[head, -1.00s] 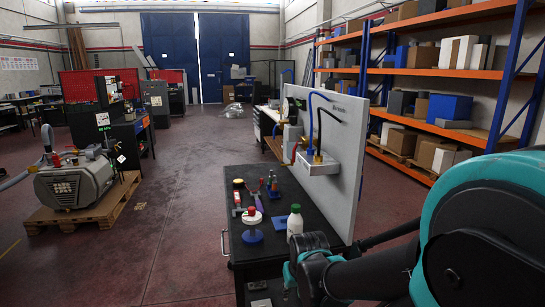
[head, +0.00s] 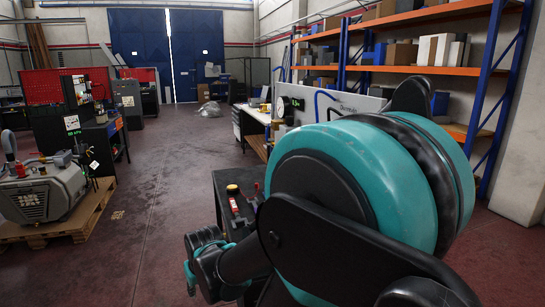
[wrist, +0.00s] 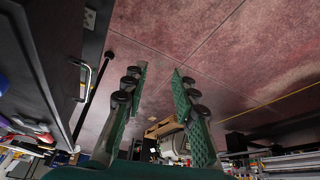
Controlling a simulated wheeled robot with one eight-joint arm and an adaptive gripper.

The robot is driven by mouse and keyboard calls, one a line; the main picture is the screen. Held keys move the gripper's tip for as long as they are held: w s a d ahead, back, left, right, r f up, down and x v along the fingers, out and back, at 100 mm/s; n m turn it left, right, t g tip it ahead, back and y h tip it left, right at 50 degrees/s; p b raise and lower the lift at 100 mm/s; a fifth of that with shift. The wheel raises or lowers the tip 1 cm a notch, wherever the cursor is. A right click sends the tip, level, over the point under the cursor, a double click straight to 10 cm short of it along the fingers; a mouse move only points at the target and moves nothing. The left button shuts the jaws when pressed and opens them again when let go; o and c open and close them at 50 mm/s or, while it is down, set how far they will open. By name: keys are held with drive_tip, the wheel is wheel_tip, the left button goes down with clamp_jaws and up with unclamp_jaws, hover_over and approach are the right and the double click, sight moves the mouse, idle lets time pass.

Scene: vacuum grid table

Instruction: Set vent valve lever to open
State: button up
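The vent valve lever cannot be made out in either view. In the head view the upright grey panel (head: 352,103) shows only its top part, with a dark round gauge (head: 283,107) at its left and a blue hose (head: 318,100). My teal and black arm hides the rest of the panel and most of the black bench (head: 228,181). In the wrist view my gripper (wrist: 160,70) is open and empty, its two green fingers apart over red floor. The bench side with its handle (wrist: 84,80) is left of the fingers, apart from them.
A yellow-topped item (head: 232,188) and a red tool (head: 234,207) lie on the bench's visible part. A pump (head: 45,195) stands on a wooden pallet (head: 95,208) at the left. Orange shelving (head: 420,70) is behind at the right. The floor left of the bench is free.

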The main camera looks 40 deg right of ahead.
drive_tip(key=w+d+r+n+t+h, duration=0.1)
drive_tip(key=w+d+r+n, duration=0.15)
drive_tip(key=w, duration=0.35)
drive_tip(key=w+d+r+n+t+h, duration=0.1)
drive_tip(key=w+d+r+h, duration=0.1)
drive_tip(key=w+d+r, duration=0.35)
drive_tip(key=w+d+r+n+g+h, duration=0.1)
drive_tip(key=d+r+n+h, duration=0.45)
drive_tip(key=d, duration=0.45)
drive_tip(key=w+d+r+n+h, duration=0.1)
drive_tip(key=d+r+n+h, duration=0.4)
drive_tip(key=d, duration=0.5)
drive_tip(key=w+d+r+n+g+h, duration=0.1)
drive_tip(key=w+d+r+n+h, duration=0.1)
drive_tip(key=d+r+n+h, duration=0.45)
drive_tip(key=w+d+f+y, duration=0.1)
drive_tip(key=w+d, duration=0.1)
drive_tip(key=d, duration=0.7)
drive_tip(key=w+d+f+y, duration=0.1)
drive_tip(key=w+d, duration=0.1)
drive_tip(key=d, duration=0.8)
drive_tip(key=shift+w+d+n+y, duration=0.3)
drive_tip(key=shift+w+n+y, duration=0.05)
drive_tip(key=shift+n+y, duration=0.1)
clamp_jaws()
